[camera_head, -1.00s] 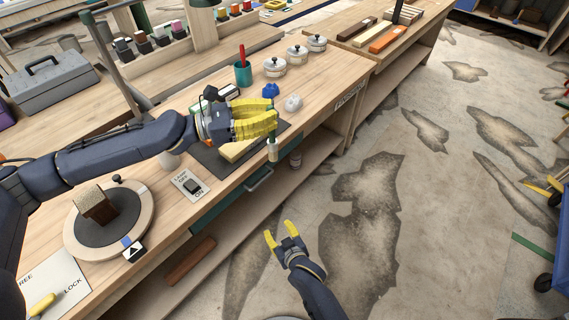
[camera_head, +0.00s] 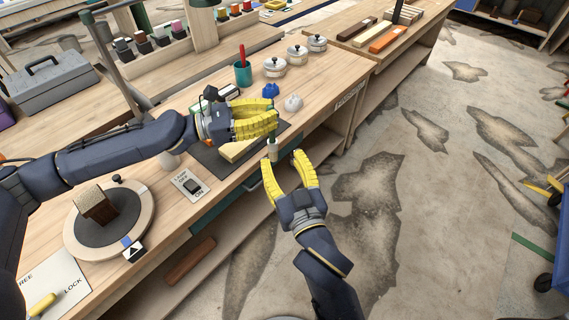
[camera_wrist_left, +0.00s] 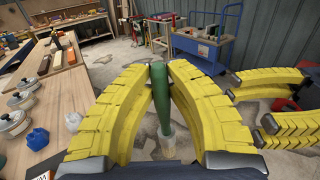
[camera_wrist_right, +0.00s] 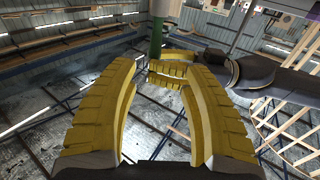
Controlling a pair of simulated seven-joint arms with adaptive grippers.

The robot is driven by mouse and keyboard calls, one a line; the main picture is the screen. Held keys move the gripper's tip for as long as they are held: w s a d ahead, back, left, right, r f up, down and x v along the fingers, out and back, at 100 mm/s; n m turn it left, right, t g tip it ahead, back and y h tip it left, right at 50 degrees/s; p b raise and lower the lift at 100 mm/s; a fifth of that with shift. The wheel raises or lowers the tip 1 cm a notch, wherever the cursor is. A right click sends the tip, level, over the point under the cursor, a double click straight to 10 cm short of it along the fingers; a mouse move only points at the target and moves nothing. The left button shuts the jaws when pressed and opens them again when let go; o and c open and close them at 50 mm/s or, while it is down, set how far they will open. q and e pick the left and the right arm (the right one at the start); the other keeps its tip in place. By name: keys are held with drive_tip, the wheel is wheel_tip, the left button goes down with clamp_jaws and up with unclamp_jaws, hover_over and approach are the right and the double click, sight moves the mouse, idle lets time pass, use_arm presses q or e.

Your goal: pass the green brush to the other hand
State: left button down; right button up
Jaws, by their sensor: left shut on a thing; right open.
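The green brush (camera_head: 273,150) hangs upright below the fingertips of my left gripper (camera_head: 276,123), its pale end downward. In the left wrist view the green handle (camera_wrist_left: 159,90) is pinched between the left fingertips (camera_wrist_left: 162,72). My right gripper (camera_head: 284,160) is open just below and beside the brush, its fingers pointing up toward it. The brush also shows in the right wrist view (camera_wrist_right: 157,32), beyond the open right fingertips and apart from them. The upper part of the handle is hidden by the left fingers in the head view.
The workbench (camera_head: 335,82) runs along the left, with a teal cup (camera_head: 243,74), lidded tins (camera_head: 275,67), a blue lump (camera_head: 270,90) and a switch plate (camera_head: 190,185). A round turntable (camera_head: 140,220) carries a brown block. The floor right of the bench is open.

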sight(272, 133)
drive_tip(key=x, duration=0.8)
drive_tip(key=f+x, duration=0.1)
drive_tip(key=x, duration=0.3)
drive_tip(key=shift+w+d, duration=0.1)
drive_tip(key=shift+d, duration=0.2)
clamp_jaws()
use_arm(q)
drive_tip(key=c, duration=1.3)
unclamp_jaws()
